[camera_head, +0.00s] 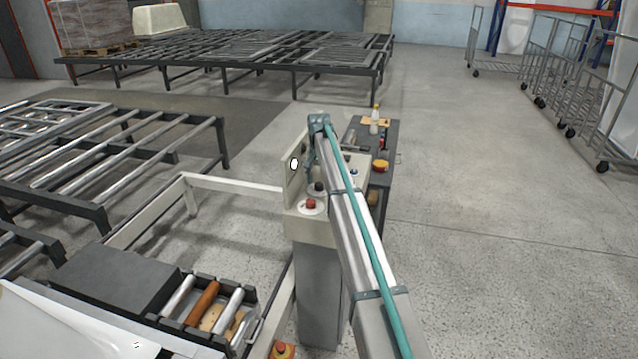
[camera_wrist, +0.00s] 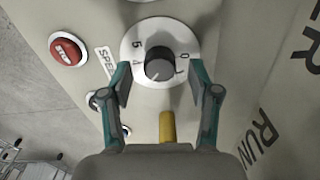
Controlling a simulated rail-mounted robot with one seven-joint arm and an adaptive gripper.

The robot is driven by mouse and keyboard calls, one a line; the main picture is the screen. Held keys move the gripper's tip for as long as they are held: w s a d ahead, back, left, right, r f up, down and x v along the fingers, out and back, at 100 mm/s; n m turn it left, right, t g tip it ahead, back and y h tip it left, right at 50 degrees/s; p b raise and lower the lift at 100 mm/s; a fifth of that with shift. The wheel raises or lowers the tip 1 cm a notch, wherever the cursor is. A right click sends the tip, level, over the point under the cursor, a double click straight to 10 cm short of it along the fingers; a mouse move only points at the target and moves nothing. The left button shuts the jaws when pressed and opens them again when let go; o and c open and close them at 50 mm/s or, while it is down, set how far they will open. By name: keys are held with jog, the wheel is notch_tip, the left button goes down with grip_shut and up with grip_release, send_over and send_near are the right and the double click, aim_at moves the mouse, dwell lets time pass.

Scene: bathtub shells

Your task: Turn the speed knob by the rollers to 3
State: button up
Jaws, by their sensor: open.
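The speed knob (camera_wrist: 159,63) is black and sits on a round white dial (camera_wrist: 137,42) in the wrist view. Figures 5 and 4 show on the dial's left, 0 and 1 on its right; the lower part of the scale is hard to read. A faint pale mark shows near the knob's lower left edge. My gripper (camera_wrist: 158,77) is open, with one teal finger on each side of the knob. I cannot tell whether either finger touches it. In the head view, my arm hides most of the gripper and dial. The rollers (camera_head: 203,303), one orange, lie at lower left.
A red STOP button (camera_wrist: 67,50) is left of the dial. A yellow peg (camera_wrist: 167,126) stands below it, between the fingers. The control post (camera_head: 317,285) carries a red button (camera_head: 311,204). Open floor (camera_head: 500,230) lies to the right.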

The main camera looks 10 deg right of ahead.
aim_at(319, 184)
notch_tip(319, 184, up, 11)
jog(key=shift+f, duration=0.15)
dwell(0.4)
